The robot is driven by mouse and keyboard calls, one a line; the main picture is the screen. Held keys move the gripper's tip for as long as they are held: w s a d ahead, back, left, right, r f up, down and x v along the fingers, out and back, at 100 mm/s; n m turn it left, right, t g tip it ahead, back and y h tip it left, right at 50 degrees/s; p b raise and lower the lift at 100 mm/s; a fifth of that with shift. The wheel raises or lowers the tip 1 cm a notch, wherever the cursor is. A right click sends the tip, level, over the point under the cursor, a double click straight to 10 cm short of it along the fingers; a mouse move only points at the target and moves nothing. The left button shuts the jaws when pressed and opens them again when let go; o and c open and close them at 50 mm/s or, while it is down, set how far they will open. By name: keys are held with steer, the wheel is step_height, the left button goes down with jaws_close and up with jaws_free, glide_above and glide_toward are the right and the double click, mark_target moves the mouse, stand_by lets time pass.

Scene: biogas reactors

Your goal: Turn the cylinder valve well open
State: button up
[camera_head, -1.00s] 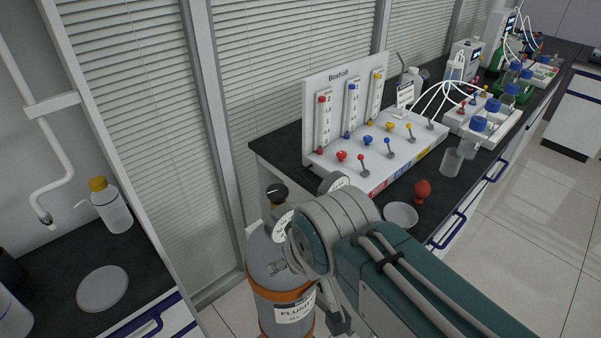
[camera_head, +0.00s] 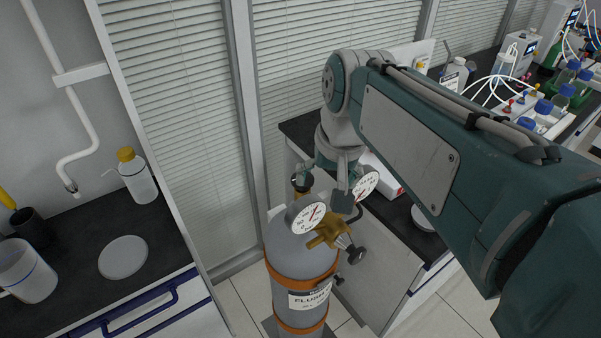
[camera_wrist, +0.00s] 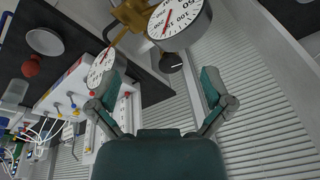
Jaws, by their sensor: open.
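The grey gas cylinder (camera_head: 300,258) with orange bands and a "FLUSH" label stands upright in the head view. Its black valve knob (camera_head: 300,182) sits on a brass stem at the top, behind the brass regulator (camera_head: 328,232) and two round gauges. My gripper (camera_head: 323,185) points down over the cylinder top, with a finger close to the knob. In the wrist view the open fingers (camera_wrist: 160,85) stand apart and hold nothing. The dark knob (camera_wrist: 171,62) shows beyond the fingertips, between them, partly behind the large gauge (camera_wrist: 178,22). Contact with the knob cannot be told.
The second gauge (camera_head: 364,185) is close to a finger; in the wrist view it (camera_wrist: 102,68) overlaps the left finger. Window blinds (camera_head: 200,110) stand behind. A left bench (camera_head: 80,225) holds a bottle, a dish and a jug. The right bench carries a flowmeter panel and bottles.

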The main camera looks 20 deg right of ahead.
steer(key=w+d+f+m+g+y, duration=0.1)
steer(key=w+d+m+g, duration=0.15)
steer(key=w, duration=0.55)
steer(key=w+d+f+m+g+y, duration=0.1)
steer(key=w+m+g, duration=0.25)
steer(key=w, duration=0.55)
steer(key=shift+n, duration=0.3)
steer(key=x, duration=0.8)
steer(key=shift+s+a+f, duration=0.2)
steer(key=shift+s+a, duration=0.1)
steer(key=shift+a, duration=0.15)
steer(key=shift+s+f, duration=0.2)
steer(key=shift+f, duration=0.5)
steer(key=shift+a, duration=0.1)
steer(key=c, duration=1.1)
